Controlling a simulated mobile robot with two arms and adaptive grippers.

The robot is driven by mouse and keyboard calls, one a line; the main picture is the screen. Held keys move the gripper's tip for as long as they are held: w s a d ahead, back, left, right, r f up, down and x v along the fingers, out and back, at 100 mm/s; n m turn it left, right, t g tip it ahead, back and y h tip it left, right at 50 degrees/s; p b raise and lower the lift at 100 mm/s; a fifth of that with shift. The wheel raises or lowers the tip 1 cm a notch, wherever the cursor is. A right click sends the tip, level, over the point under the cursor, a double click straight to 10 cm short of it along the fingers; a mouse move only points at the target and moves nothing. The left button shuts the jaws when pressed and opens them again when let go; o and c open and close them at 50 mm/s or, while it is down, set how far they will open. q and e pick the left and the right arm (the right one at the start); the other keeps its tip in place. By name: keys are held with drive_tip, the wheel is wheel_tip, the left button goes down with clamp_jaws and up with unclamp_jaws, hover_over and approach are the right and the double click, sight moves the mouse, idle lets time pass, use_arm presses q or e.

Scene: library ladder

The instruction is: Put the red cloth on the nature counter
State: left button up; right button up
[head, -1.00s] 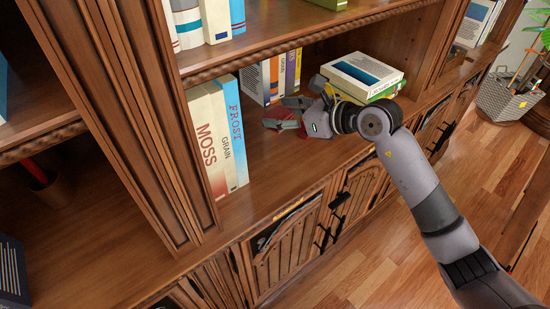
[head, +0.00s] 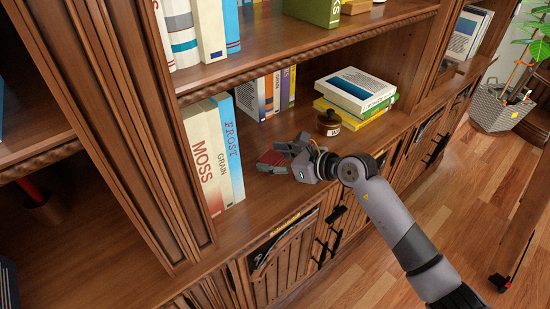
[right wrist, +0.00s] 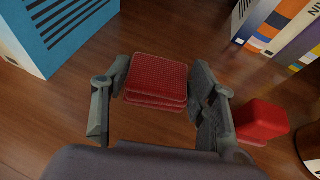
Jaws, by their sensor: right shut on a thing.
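The red cloth (head: 271,158) is a small folded pad between the fingers of my right gripper (head: 284,154). In the right wrist view the cloth (right wrist: 157,80) lies folded in layers between the two fingers of the right gripper (right wrist: 160,82). The gripper is shut on it, over the wooden counter (head: 262,196) of the bookcase, right of the upright books. Any gap under the cloth is hard to judge. No label naming the nature counter is readable. My left gripper is out of view.
A red block (right wrist: 262,121) sits close beside the right finger. A dark round object (head: 328,122) stands behind the gripper, near stacked books (head: 355,92). Upright books (head: 213,150) stand at left. The counter's front is clear. A plant basket (head: 500,110) stands on the floor.

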drive_tip(key=shift+f, duration=0.2)
drive_tip(key=o, duration=1.1)
drive_tip(key=shift+o, duration=0.2)
drive_tip(key=shift+r, duration=0.1)
drive_tip(key=shift+r, duration=0.25)
drive_tip(key=v, duration=0.6)
drive_tip(key=b+v, duration=0.1)
drive_tip(key=v, duration=0.5)
drive_tip(key=shift+s+d+f, duration=0.1)
drive_tip(key=shift+f, duration=0.15)
